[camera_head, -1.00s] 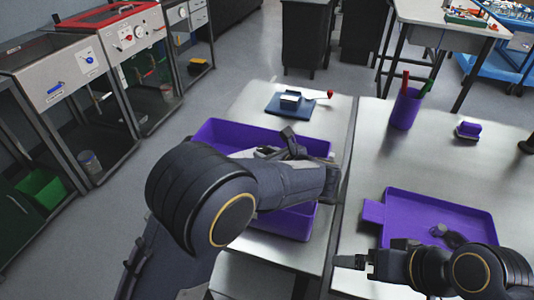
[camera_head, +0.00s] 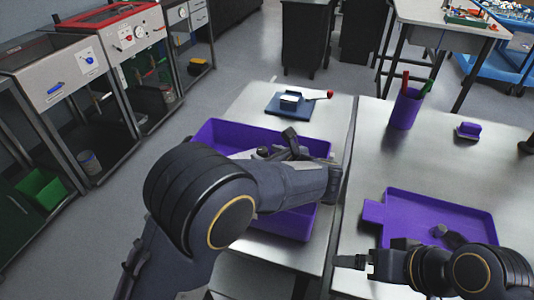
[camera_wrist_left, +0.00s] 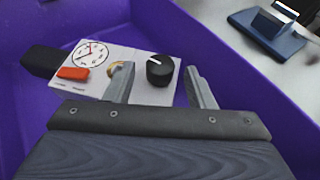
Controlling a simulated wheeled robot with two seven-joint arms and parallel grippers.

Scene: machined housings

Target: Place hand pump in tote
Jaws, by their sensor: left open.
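A blue base (camera_head: 284,111) with a pale block and red-tipped lever lies behind the tote. Small dark parts (camera_head: 450,238) lie in the tray.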

